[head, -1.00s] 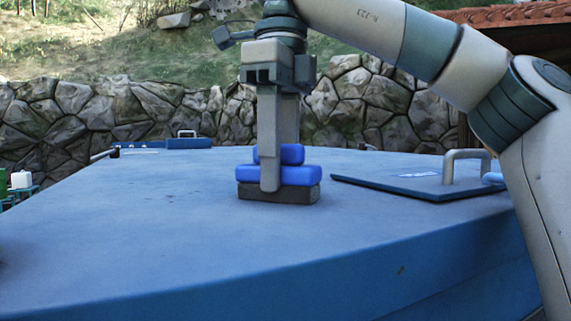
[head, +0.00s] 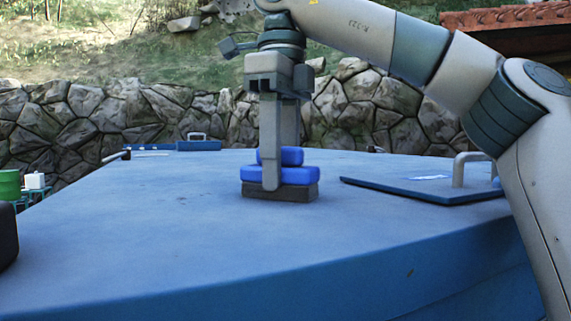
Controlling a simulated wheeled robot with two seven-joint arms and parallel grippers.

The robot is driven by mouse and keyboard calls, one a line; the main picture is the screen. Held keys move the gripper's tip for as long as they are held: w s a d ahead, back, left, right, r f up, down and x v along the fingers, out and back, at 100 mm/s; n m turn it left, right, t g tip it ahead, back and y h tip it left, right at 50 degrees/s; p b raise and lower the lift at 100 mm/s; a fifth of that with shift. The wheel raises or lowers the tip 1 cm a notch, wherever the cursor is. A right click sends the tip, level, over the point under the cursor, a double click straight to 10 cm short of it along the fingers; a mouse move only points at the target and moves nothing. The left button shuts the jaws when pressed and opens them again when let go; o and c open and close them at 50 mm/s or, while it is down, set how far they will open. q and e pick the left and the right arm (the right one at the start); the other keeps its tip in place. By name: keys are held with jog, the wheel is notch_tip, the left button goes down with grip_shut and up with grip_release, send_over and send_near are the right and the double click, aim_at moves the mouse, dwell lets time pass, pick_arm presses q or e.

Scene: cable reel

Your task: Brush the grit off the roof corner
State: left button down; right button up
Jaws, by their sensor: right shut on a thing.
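A brush block with a bright blue handle and a dark grey base (head: 290,176) stands flat on the blue roof (head: 200,245). My right gripper (head: 278,186) comes down from above and is shut on the blue handle. The brush's dark underside appears to touch the roof surface. A few faint dark specks (head: 182,199) show on the roof just left of the brush; they are too small to tell clearly as grit.
A flat blue hatch panel with a grey handle (head: 425,187) lies right of the brush. A blue case (head: 198,145) and a dark-ended rod (head: 118,156) are at the far left edge. A green container (head: 9,185) stands beyond the roof at left. The roof's front middle is clear.

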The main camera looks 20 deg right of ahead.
dwell(0.4)
jog(key=shift+w+r, duration=0.35)
jog(key=shift+r, duration=0.35)
jog(key=shift+s+r, duration=0.15)
jog(key=shift+r, duration=0.6)
jog(key=shift+s+r, duration=0.1)
jog(key=shift+r, duration=0.65)
jog(key=shift+w+r, duration=0.1)
jog(key=shift+r, duration=0.6)
jog(key=shift+r, duration=1.5)
